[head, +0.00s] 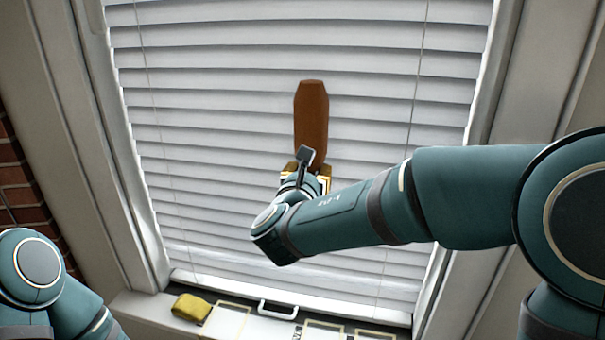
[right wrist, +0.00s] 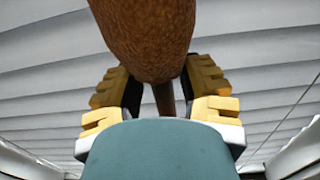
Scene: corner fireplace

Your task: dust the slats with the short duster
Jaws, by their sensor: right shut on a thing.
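The short duster (head: 311,115) is a brown, elongated head standing upright in front of the middle of the blind. My right gripper (head: 308,172) is shut on it from below; the arm and wrist hide most of the fingers in the head view. In the right wrist view the brown duster head (right wrist: 145,35) rises above the yellow fingers (right wrist: 163,100), with a thin handle between them. The white slats (head: 220,110) fill the window behind. I cannot tell whether the duster touches them. My left gripper is out of view; only part of the left arm shows.
A yellow folded cloth (head: 191,308) lies on the sill at the lower left. A white handle (head: 278,310) and yellow-outlined areas (head: 322,331) are beside it. White window frames stand at both sides, with a brick wall (head: 28,185) at far left. Thin cords hang over the slats.

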